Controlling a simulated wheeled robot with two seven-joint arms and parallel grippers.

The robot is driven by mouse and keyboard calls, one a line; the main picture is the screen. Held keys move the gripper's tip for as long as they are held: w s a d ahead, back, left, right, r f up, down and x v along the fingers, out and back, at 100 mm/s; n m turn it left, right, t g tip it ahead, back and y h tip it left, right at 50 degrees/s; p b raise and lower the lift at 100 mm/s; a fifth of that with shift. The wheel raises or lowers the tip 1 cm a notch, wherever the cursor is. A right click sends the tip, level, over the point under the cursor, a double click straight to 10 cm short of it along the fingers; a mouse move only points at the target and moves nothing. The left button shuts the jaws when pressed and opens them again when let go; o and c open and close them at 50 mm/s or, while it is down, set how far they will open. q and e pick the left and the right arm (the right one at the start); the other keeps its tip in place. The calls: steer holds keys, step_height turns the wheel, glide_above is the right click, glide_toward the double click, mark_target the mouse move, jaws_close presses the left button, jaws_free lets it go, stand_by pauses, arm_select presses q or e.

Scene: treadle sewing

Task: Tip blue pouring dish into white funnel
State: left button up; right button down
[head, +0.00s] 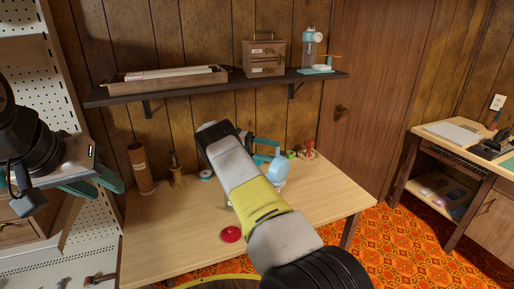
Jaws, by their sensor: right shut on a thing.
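The light blue pouring dish (281,169) is held at my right gripper (267,151), above the back right of the wooden table. It looks tilted up, with its round face toward me. My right gripper is shut on the dish, partly hidden behind my own forearm. A small pale edge shows just under the dish, but I cannot tell whether it is the white funnel, which is otherwise hidden. My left gripper (96,181) is at the left, away from the dish, with its teal fingers apart and nothing seen between them.
The table (170,235) carries a brown cylinder (140,168), a wooden spool stand (176,170), a red disc (232,234) and small items at the back right (308,150). A dark shelf (220,86) hangs above. The table's front left is clear.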

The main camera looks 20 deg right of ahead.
steer(key=shift+w+a, duration=0.25)
steer(key=shift+w, duration=0.15)
stand_by(0.8)
steer(key=shift+g, duration=0.3)
stand_by(1.4)
steer(key=shift+r, duration=0.15)
steer(key=shift+f, duration=0.25)
stand_by(0.6)
steer(key=shift+w+a+n+h, duration=0.3)
steer(key=shift+w+h, duration=0.1)
steer(key=shift+h, duration=0.1)
steer(key=shift+r, duration=0.15)
stand_by(1.9)
steer(key=shift+f, duration=0.2)
stand_by(1.1)
